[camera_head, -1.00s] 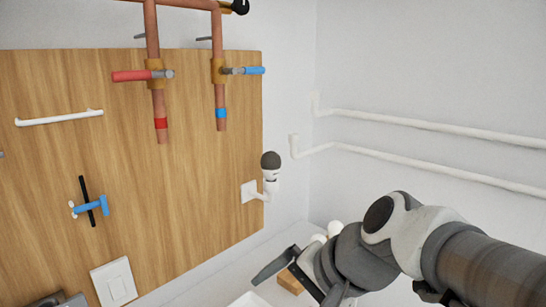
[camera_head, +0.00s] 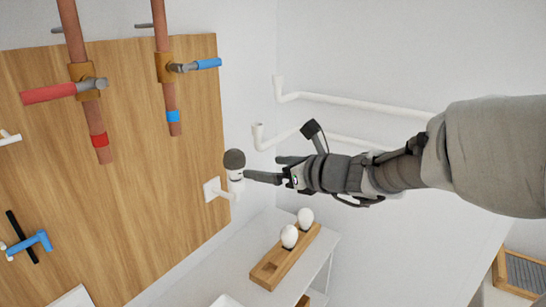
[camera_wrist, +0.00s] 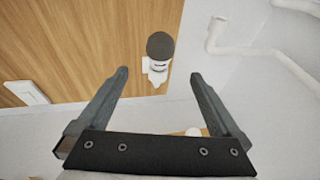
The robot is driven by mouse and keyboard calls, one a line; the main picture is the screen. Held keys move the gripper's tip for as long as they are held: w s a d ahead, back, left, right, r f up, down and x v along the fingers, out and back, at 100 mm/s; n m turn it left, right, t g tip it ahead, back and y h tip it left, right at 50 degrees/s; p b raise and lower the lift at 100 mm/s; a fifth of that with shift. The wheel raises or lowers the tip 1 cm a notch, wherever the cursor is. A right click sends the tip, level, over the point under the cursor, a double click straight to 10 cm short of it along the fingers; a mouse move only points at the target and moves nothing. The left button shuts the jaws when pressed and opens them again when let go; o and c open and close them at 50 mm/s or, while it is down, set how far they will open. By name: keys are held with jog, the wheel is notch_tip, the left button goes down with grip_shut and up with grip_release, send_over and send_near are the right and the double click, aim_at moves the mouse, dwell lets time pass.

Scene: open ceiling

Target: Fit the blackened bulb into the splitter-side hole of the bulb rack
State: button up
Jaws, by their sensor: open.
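The blackened bulb (camera_head: 234,159) has a dark grey globe and sits upright in a white wall socket (camera_head: 236,185) at the right edge of the wooden board. My gripper (camera_head: 264,169) is open and empty, just right of the bulb. In the wrist view, the bulb (camera_wrist: 160,46) shows ahead of my gripper (camera_wrist: 160,73), between the lines of its two fingers and beyond their tips. The wooden bulb rack (camera_head: 285,262) stands on the white shelf below. It holds two white bulbs (camera_head: 289,236) at its far end; its near end shows an empty hole. I cannot identify the splitter.
Copper pipes with a red valve handle (camera_head: 48,93) and a blue one (camera_head: 208,63) run down the wooden board (camera_head: 140,200). White pipes (camera_head: 350,102) cross the wall behind my arm. The white shelf (camera_head: 210,262) has free room left of the rack.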

aim_at(241, 165)
jog(key=p+x, duration=0.1)
jog(key=x, duration=1)
jog(key=shift+s+a, duration=0.1)
jog(key=shift+f+p+x, duration=0.2)
jog(key=shift+p+x, duration=0.7)
jog(key=shift+x, duration=1.9)
jog(key=c, duration=1.4)
jog(key=shift+r, duration=0.15)
